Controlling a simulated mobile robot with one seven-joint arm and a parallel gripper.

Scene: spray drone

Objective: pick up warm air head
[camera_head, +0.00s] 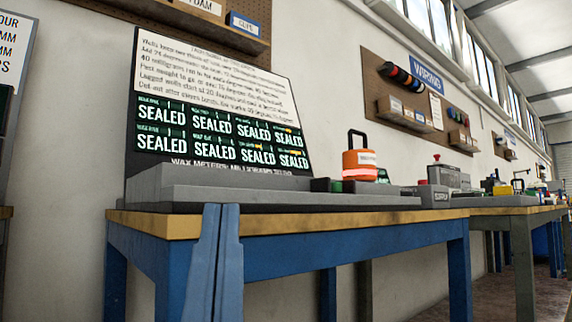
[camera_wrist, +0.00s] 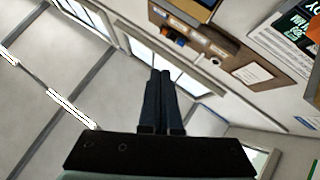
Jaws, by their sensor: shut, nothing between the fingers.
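An orange canister-like thing (camera_head: 359,162) with a black loop handle and a pale band stands upright on the grey platform (camera_head: 275,190) on the workbench. I cannot tell for sure whether it is the warm air head; no other thing here is clearly that. My gripper (camera_head: 221,208) points upward in front of the bench, left of and nearer than the orange thing, apart from it. Its two long blue fingers are together with nothing between them. The fingers also show shut in the wrist view (camera_wrist: 160,72), against the ceiling and upper wall.
The blue-legged bench (camera_head: 350,222) has a wooden edge in front of me. A board with several "SEALED" panels (camera_head: 215,110) stands behind the platform. Small dark and green blocks (camera_head: 327,185) sit beside the orange thing. A grey box (camera_head: 432,196) stands to its right. A second bench (camera_head: 515,210) lies beyond.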

